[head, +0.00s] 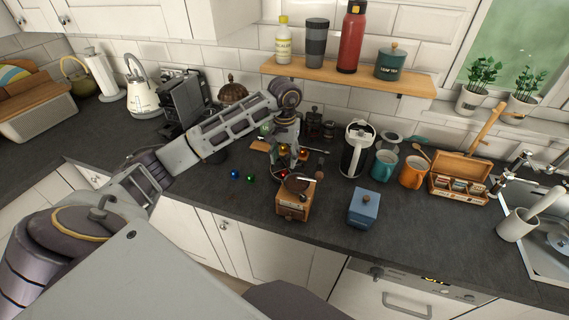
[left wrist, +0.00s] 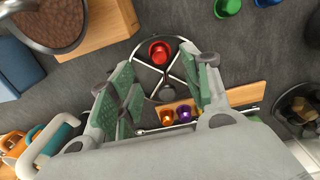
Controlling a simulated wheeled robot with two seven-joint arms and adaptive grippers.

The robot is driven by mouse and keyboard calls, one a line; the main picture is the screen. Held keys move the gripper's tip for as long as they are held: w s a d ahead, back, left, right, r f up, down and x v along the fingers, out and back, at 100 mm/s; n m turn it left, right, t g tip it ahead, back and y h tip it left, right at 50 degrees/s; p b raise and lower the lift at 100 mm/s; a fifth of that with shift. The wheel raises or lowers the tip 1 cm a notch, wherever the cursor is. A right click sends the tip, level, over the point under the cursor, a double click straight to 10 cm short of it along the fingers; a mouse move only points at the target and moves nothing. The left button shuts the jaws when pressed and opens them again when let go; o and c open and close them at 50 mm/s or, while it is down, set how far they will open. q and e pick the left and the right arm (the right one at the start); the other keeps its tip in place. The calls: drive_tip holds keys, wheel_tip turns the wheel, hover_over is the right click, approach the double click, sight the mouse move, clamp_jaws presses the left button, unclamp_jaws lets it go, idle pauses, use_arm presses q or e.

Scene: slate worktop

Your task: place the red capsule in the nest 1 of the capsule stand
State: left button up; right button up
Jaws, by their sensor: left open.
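The red capsule (head: 284,174) lies low beneath my left gripper (head: 289,163) in the head view. In the left wrist view the red capsule (left wrist: 160,52) sits inside the rim of a round wire frame (left wrist: 178,75) with crossing spokes, just beyond my left fingertips (left wrist: 167,72). The left gripper is open and empty, pointing down, its green-padded fingers apart. A wooden piece (left wrist: 245,93), perhaps the capsule stand, lies behind the fingers with orange, purple and yellow capsules (left wrist: 184,114) near its end. The fingers partly hide it, and I cannot make out nest 1. My right gripper is not seen.
A wooden coffee grinder (head: 294,203) stands just in front of the gripper, with a blue box (head: 362,208) to its right. Blue (head: 234,174) and green (head: 250,180) capsules lie left. A kettle-like white and black press (head: 355,150) and mugs stand right.

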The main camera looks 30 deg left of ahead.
sight(285, 171)
use_arm(q)
wheel_tip(285, 171, up, 7)
drive_tip(key=b, duration=0.1)
idle(0.6)
idle(1.1)
